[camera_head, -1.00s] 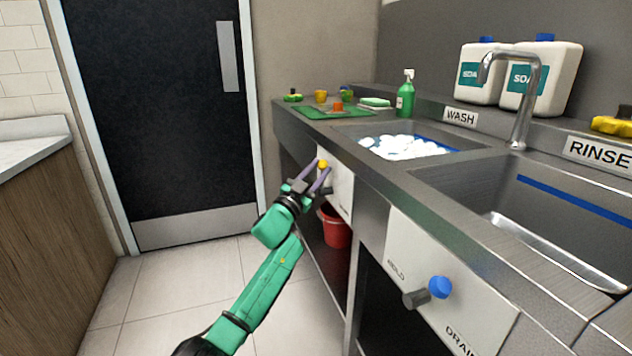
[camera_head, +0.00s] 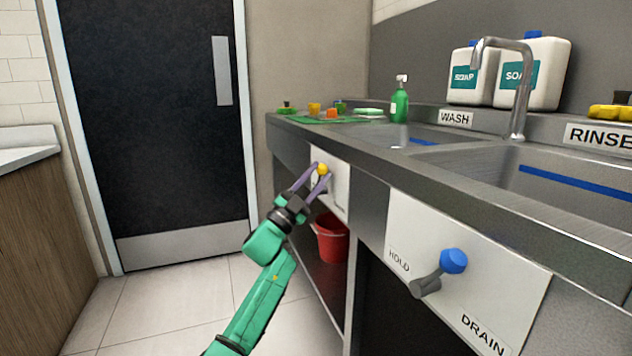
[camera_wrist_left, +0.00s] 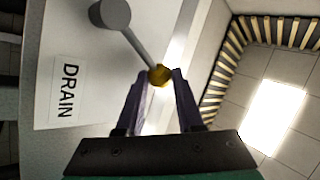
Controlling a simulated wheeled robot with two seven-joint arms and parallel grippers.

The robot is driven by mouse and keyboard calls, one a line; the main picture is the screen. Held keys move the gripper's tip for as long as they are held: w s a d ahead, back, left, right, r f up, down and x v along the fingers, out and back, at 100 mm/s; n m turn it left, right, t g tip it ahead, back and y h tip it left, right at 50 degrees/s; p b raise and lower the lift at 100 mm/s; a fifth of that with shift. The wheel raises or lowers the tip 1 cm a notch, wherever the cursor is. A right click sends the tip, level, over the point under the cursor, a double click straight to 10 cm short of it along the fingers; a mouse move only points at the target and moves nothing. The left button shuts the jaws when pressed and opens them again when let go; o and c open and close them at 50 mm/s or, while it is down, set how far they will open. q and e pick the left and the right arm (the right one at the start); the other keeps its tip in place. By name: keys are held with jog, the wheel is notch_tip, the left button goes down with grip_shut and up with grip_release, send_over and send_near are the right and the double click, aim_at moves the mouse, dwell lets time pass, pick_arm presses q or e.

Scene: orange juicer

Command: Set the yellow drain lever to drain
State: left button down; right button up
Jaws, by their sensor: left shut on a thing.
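The yellow drain lever's knob (camera_head: 323,169) is on the white panel (camera_head: 337,194) under the wash sink in the head view. My left gripper (camera_head: 318,172) is shut on this knob. In the left wrist view the yellow knob (camera_wrist_left: 160,75) sits between the two purple fingertips, at the end of a grey lever arm (camera_wrist_left: 135,43) that runs to a round grey pivot (camera_wrist_left: 117,13). The DRAIN label (camera_wrist_left: 68,90) lies to the left on the panel, and the lever does not point at it. The HOLD label is not visible there. My right gripper is not in view.
A second panel with a blue-knobbed lever (camera_head: 453,261) is nearer, under the rinse sink. A red bucket (camera_head: 331,238) stands below the counter behind my left wrist. A green soap bottle (camera_head: 400,100) and a green mat stand on the counter. The floor at left is clear.

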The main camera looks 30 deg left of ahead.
pick_arm(q)
jog(key=shift+d, duration=0.1)
dwell(0.3)
jog(key=c, duration=0.8)
grip_release()
jog(key=shift+s+f, duration=0.1)
jog(key=p+v, duration=0.1)
jog(key=v, duration=1.3)
jog(key=shift+s, duration=0.2)
